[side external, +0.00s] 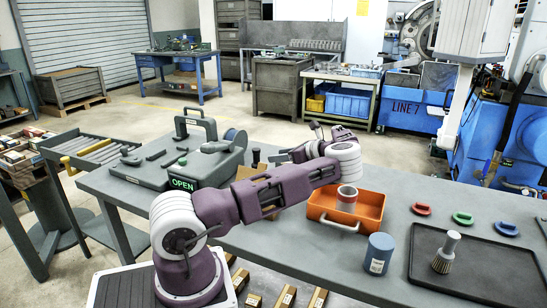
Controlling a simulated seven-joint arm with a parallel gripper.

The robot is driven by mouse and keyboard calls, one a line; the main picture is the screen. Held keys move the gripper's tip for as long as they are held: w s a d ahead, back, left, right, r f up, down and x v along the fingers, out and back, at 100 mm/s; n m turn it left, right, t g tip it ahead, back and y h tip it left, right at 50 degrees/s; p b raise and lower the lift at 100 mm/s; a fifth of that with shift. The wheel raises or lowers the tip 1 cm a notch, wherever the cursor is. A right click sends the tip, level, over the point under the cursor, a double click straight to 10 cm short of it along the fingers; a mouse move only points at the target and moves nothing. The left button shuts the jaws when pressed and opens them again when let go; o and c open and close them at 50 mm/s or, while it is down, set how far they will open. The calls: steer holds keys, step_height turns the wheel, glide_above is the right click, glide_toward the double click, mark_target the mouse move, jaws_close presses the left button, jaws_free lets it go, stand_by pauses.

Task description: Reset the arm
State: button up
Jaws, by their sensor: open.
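My arm rises from its base at the front of the side external view and folds over the grey workbench (300,245). My gripper (279,158) is at the far side of the bench, between the grinder and the orange bin. It is small and partly hidden by my arm, with its jaws open and nothing seen in them. The grey grinder (205,165) stands on the left with a lit green OPEN sign (183,184). The orange bin (373,205) holds an upright grey cylinder with a reddish band (347,198).
A blue-grey canister (379,253) stands in front of the bin. A black tray (500,275) at right holds an upright brush (446,252). Red (421,208), green (463,217) and blue (507,229) small pieces lie behind it. A tan box (250,172) sits behind my arm.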

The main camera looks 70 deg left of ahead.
stand_by(0.3)
steer(key=s+d+r+n+t+h, duration=0.1)
steer(key=d+r+n+t+h, duration=0.3)
steer(key=d, duration=0.6)
steer(key=s+d+r+n+t+h, duration=0.1)
steer(key=d+r+n+t+h, duration=0.15)
steer(key=d+r, duration=0.55)
steer(key=s+d+r+n+t+h, duration=0.1)
steer(key=d+r+n+t+h, duration=0.2)
steer(key=d, duration=0.9)
steer(key=s+d+r+n+t+h, duration=0.1)
steer(key=s+d+t, duration=0.1)
steer(key=s+d, duration=0.6)
steer(key=s+d+r+t, duration=0.1)
steer(key=s+d, duration=0.7)
steer(key=d, duration=0.1)
steer(key=shift+s+d+r+n+t+h, duration=0.25)
steer(key=shift+s+r+n+t+h, duration=0.05)
steer(key=shift+s+n+t+h, duration=0.05)
